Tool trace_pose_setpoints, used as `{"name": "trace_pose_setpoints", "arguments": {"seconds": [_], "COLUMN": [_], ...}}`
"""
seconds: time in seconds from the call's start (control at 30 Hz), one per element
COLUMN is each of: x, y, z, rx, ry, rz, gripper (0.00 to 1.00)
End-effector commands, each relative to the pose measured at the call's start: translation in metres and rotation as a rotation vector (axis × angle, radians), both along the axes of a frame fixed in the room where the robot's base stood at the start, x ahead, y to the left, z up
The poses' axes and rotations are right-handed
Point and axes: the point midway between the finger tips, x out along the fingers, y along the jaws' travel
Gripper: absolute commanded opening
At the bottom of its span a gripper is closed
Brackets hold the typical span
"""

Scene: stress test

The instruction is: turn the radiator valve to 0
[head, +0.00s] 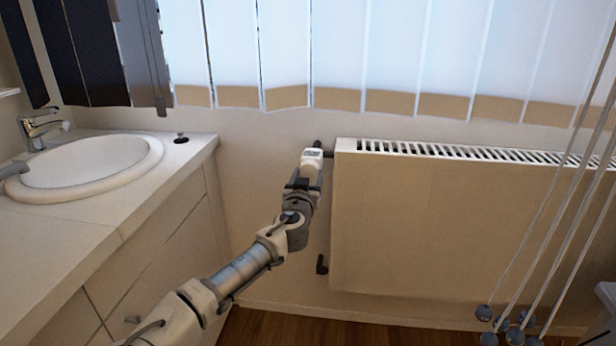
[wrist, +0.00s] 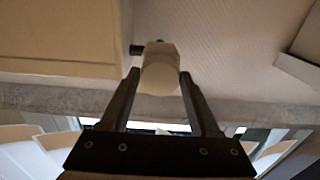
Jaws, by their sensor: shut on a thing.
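The radiator valve (head: 312,158) is a small whitish knob at the upper left corner of the radiator (head: 430,215), joined to it by a short dark pipe. In the wrist view the valve (wrist: 160,75) is a pale, rounded knob between the two dark fingers. My gripper (wrist: 160,82) is shut on it, one finger on each side. In the head view my gripper (head: 304,178) reaches the valve from below, and my arm partly hides it. The number on the valve cannot be read.
A counter with a white sink (head: 85,165) and tap (head: 40,128) stands at the left. Vertical blinds (head: 340,55) hang above the radiator. Cords with several round weights (head: 487,313) hang at the right. A lower pipe fitting (head: 322,264) sits beside the radiator.

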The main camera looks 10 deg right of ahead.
Motion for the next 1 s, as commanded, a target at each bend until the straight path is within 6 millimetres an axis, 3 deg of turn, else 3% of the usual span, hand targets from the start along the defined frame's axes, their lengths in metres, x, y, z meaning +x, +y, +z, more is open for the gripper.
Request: {"name": "trace_pose_setpoints", "arguments": {"seconds": [0.03, 0.13, 0.57, 1.0], "x": [-0.0001, -0.0001, -0.0003, -0.0006], "y": [0.0001, 0.0001, 0.0001, -0.001], "z": [-0.0001, -0.0001, 0.0001, 0.0005], "rx": [0.0, 0.0, -0.086, -0.442], "ry": [0.0, 0.0, 0.029, 0.145], "rz": [0.0, 0.0, 0.0, 0.0], "gripper": [0.26, 0.08, 0.07, 0.07]}}
